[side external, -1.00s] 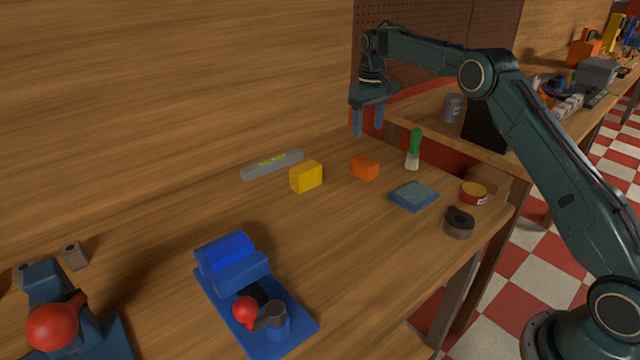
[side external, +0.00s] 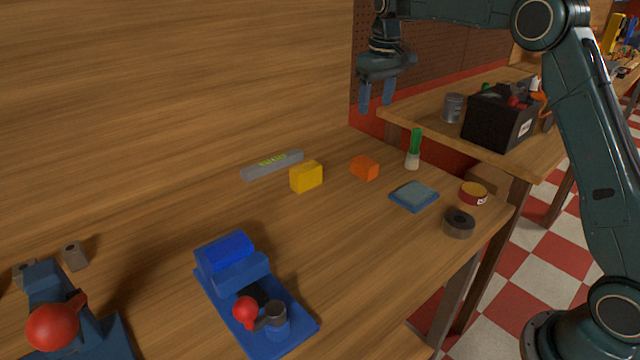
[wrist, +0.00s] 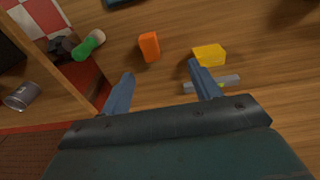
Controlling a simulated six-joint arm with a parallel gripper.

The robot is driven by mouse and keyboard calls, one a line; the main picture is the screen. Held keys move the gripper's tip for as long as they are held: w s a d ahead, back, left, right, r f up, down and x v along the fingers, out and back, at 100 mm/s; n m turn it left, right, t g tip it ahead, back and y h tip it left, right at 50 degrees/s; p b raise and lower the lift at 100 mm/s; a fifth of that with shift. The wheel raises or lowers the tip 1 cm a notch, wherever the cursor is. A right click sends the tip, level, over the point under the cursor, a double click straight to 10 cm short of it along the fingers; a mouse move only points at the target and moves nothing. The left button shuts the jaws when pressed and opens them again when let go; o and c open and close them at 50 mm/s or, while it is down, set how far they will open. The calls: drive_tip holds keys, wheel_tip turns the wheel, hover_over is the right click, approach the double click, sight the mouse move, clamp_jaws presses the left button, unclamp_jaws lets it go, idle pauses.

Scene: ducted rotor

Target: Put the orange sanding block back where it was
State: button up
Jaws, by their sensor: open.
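The orange sanding block (side external: 365,168) lies on the wooden workbench, right of a yellow block (side external: 306,177) and left of a green-handled brush (side external: 414,148). In the wrist view the orange block (wrist: 149,46) lies beyond the fingertips, between the yellow block (wrist: 209,55) and the green-handled item (wrist: 89,43). My gripper (side external: 376,108) is open and empty, held well above the bench near the back wall. In the wrist view my gripper's two fingers (wrist: 161,70) are spread apart with nothing between them.
A grey level-like bar (side external: 272,165) lies behind the yellow block. A blue pad (side external: 414,196), a black tape roll (side external: 458,223) and a round red-yellow tin (side external: 473,193) sit near the right edge. A black bin (side external: 499,116) stands on the neighbouring bench.

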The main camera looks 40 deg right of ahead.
drive_tip(key=s+a+r+t, duration=0.1)
drive_tip(key=s+a+r, duration=0.3)
drive_tip(key=s, duration=0.5)
drive_tip(key=s+a+r+t, duration=0.1)
drive_tip(key=s+a+r, duration=0.3)
drive_tip(key=s, duration=0.6)
drive_tip(key=s+a+f+t, duration=0.1)
drive_tip(key=s+f, duration=0.2)
drive_tip(key=s, duration=0.6)
drive_tip(key=s+a+f+t, duration=0.1)
drive_tip(key=s+a+f, duration=0.1)
drive_tip(key=s, duration=0.7)
drive_tip(key=shift+s+f+t, duration=0.3)
drive_tip(key=shift+s+f, duration=0.1)
drive_tip(key=shift+f, duration=0.5)
